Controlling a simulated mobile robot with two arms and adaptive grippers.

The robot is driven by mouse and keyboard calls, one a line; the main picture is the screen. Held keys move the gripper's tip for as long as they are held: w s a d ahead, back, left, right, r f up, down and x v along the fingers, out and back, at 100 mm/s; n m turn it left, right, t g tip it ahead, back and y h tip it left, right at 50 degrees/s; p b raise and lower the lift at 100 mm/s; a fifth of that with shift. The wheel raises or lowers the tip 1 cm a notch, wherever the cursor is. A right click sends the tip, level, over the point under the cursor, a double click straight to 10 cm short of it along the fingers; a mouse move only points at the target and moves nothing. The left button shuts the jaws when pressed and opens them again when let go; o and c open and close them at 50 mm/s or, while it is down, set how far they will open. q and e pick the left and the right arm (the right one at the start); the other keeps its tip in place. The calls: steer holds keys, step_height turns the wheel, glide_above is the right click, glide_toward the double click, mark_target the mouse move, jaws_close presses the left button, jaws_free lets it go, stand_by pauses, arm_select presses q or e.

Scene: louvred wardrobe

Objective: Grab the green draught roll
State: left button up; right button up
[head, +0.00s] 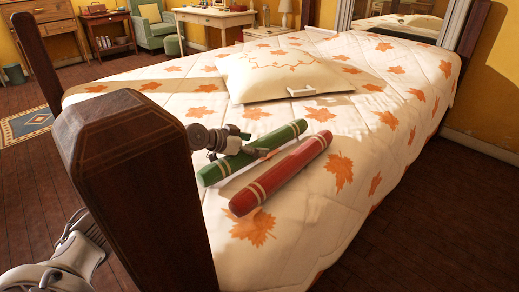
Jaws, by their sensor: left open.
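The green draught roll (222,168) lies diagonally on the bed's quilt, with pale bands near its ends. My left gripper (257,148) is at the middle of the green roll, with its open fingers down close around or just over it. I cannot tell whether they touch it. The gripper covers part of the roll's middle. A red draught roll (285,173) lies alongside the green one, to its right and nearer. My right gripper is out of view.
A dark wooden bedpost (140,190) stands tall in front and hides part of my left arm. A cream pillow (285,72) with a small white item (302,91) on it lies beyond the rolls. The quilt (400,130) is clear to the right.

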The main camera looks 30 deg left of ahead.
arm_select(q)
steer(key=c, duration=1.6)
steer(key=shift+r, duration=0.15)
jaws_close()
